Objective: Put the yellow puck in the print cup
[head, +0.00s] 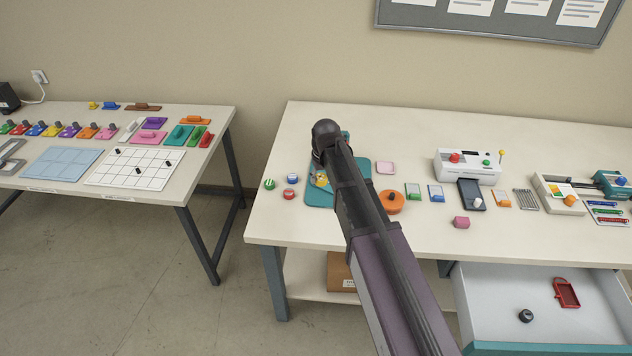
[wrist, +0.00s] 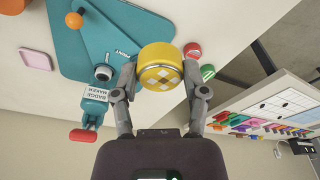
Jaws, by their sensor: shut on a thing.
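The yellow puck (wrist: 161,78), with a pale diamond pattern on its face, sits between the fingers of my gripper (wrist: 160,88) in the wrist view. My gripper is shut on it. The puck is in front of the edge of a teal board (wrist: 75,45) that carries the word PRINT beside the puck. In the head view a bit of yellow puck (head: 321,180) shows over the teal board (head: 319,200), left of my arm; my arm hides most of this spot. I cannot make out the print cup; the puck or my arm may hide it. I cannot tell whether the puck touches the board.
Red (head: 289,194), blue (head: 292,178) and green (head: 269,184) pucks stand left of the board. An orange round thing (head: 391,201) is right of my arm. An open drawer (head: 490,320) is at front right.

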